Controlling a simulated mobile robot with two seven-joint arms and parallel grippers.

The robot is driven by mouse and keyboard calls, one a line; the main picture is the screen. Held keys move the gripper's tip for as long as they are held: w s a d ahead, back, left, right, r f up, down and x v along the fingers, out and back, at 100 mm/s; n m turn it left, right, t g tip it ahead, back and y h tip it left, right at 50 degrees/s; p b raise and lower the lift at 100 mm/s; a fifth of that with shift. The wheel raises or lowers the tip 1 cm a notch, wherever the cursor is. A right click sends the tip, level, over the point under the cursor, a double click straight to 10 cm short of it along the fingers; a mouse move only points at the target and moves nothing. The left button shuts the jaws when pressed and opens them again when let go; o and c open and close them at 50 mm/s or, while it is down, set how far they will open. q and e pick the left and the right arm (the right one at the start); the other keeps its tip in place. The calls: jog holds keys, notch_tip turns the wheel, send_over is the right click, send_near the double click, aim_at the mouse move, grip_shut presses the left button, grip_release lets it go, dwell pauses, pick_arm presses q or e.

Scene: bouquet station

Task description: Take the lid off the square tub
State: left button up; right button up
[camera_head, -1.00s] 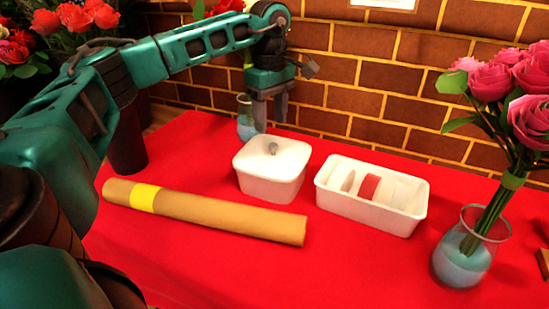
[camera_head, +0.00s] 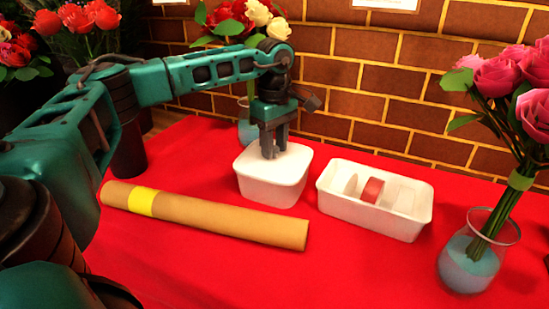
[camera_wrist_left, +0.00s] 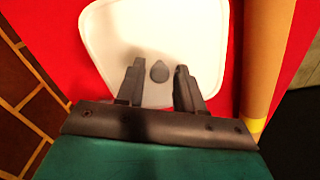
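The white square tub (camera_head: 272,188) stands on the red table with its white lid (camera_head: 291,160) on it. In the left wrist view the lid (camera_wrist_left: 150,32) fills the upper middle, and its small grey knob (camera_wrist_left: 159,71) lies between my two fingers. My left gripper (camera_head: 273,152) is over the lid, pointing down, and its fingers hide the knob in the head view. In the left wrist view the gripper (camera_wrist_left: 159,85) is open, with a gap on each side of the knob. My right gripper is not in view.
A brown paper roll with a yellow band (camera_head: 220,219) lies in front of the tub. A white divided tray (camera_head: 400,225) with a red spool (camera_head: 372,190) stands to its right. A glass vase of pink roses (camera_head: 470,262) is at the right. A brick wall is behind.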

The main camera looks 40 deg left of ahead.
aim_at(275, 147)
pick_arm(q)
grip_shut()
jog(key=shift+r, duration=0.1)
notch_tip(275, 147, up, 20)
jog(key=p, duration=0.5)
